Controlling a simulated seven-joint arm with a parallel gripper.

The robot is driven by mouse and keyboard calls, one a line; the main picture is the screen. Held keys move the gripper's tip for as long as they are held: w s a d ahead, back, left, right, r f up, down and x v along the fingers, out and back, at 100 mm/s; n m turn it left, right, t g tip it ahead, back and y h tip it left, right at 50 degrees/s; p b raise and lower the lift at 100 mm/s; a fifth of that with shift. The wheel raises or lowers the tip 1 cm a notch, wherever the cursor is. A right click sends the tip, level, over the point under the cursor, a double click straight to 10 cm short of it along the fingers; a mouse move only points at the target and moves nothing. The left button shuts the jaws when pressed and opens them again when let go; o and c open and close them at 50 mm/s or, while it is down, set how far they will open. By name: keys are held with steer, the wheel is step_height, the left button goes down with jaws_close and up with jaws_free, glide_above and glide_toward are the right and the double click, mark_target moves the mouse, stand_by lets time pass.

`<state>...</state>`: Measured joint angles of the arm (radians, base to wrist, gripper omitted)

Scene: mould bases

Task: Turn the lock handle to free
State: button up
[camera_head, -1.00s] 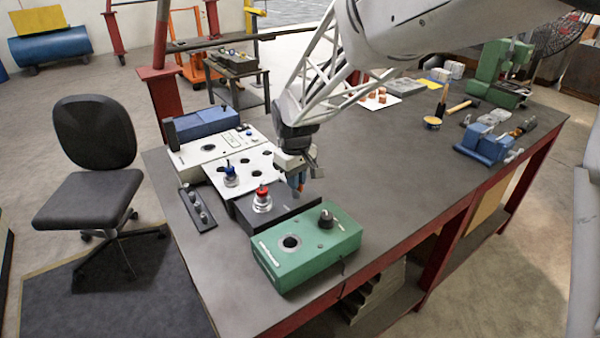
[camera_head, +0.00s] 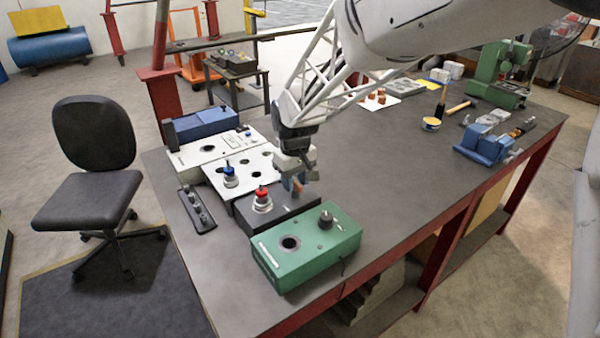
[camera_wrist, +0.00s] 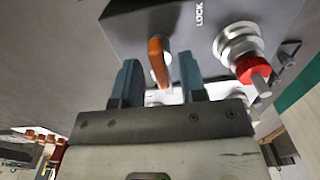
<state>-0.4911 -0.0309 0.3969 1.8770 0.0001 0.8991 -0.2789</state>
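The orange lock handle (camera_wrist: 157,54) stands on the dark mould base (camera_wrist: 130,25), beside the word LOCK (camera_wrist: 200,12). In the wrist view my gripper (camera_wrist: 161,64) has its two blue fingers apart, one on each side of the handle, with gaps visible. I cannot tell how far down the handle the fingers reach. In the head view my gripper (camera_head: 297,174) is low over the back right part of the dark base (camera_head: 285,212), and the orange handle shows just below it (camera_head: 297,185). A red-topped metal plunger (camera_head: 262,198) stands on the same base; it also shows in the wrist view (camera_wrist: 250,67).
A green box (camera_head: 305,250) with a black knob stands in front of the dark base. A white panel (camera_head: 245,172) with round holes and a blue-topped plunger lies behind it. A small black strip (camera_head: 197,210) lies to the left. The table's middle (camera_head: 385,165) is clear.

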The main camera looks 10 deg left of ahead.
mark_target(297, 182)
steer(key=shift+r, duration=0.15)
steer(key=shift+r, duration=3.8)
steer(key=shift+s+d+r, duration=0.1)
steer(key=shift+d, duration=0.2)
steer(key=s+d+r+m, duration=0.1)
steer(key=s+d+r, duration=0.15)
steer(key=d, duration=0.35)
steer(key=s+d+r+m, duration=0.1)
steer(key=s+d, duration=0.2)
steer(key=d, duration=0.2)
steer(key=s+d+m+t, duration=0.2)
steer(key=s+d+m, duration=0.5)
steer(key=s+d, duration=1.3)
steer(key=s+f, duration=0.1)
steer(key=s, duration=0.3)
steer(key=shift+s+d+t, duration=0.15)
steer(key=shift+d+t, duration=0.15)
